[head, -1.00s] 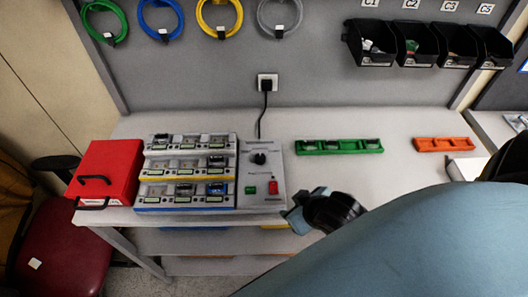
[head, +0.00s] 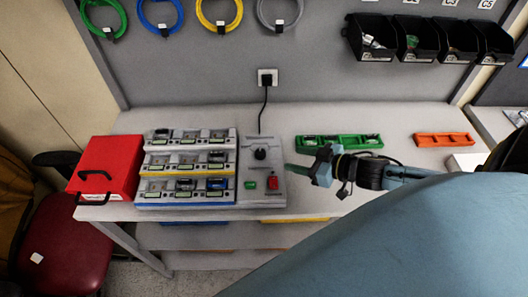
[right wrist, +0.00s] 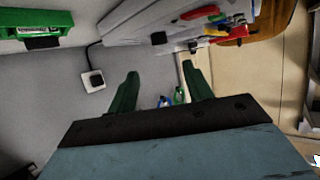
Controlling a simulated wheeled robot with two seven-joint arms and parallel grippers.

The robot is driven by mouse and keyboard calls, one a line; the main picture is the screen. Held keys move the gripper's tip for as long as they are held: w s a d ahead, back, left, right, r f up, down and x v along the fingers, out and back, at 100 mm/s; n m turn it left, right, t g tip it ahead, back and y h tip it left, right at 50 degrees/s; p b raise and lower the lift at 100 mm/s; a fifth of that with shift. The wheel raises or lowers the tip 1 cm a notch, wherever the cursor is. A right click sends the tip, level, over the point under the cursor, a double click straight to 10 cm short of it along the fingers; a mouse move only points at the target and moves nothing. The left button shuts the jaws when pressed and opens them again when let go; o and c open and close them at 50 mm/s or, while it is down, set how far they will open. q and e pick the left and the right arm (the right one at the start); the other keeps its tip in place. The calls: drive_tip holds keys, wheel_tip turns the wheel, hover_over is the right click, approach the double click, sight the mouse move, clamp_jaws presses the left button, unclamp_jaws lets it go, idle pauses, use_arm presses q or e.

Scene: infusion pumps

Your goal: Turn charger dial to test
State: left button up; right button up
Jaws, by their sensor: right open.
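The grey charger control panel (head: 262,172) stands on the bench at the right end of the battery rack. Its black dial (head: 261,153) sits on the upper part, above a green button (head: 250,184) and a red switch (head: 273,184). The dial's pointer setting is too small to read. My right gripper (head: 292,169) is right of the panel, pointing left, apart from the dial. In the right wrist view my gripper (right wrist: 160,70) has its green fingers spread and nothing between them; a small black knob, apparently the dial (right wrist: 158,38), shows beyond. My left gripper is not in view.
The battery rack (head: 187,168) and a red case (head: 107,168) fill the bench's left side. A green tray (head: 339,141) lies behind my right gripper, an orange tray (head: 443,140) farther right. A black cable runs from the wall socket (head: 267,78) down to the charger.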

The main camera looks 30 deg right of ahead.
sight(260, 152)
drive_tip(key=x, duration=1.2)
drive_tip(key=shift+w+a, duration=0.1)
drive_tip(key=shift+w, duration=0.1)
drive_tip(key=shift+c, duration=0.2)
drive_tip(key=c, duration=0.9)
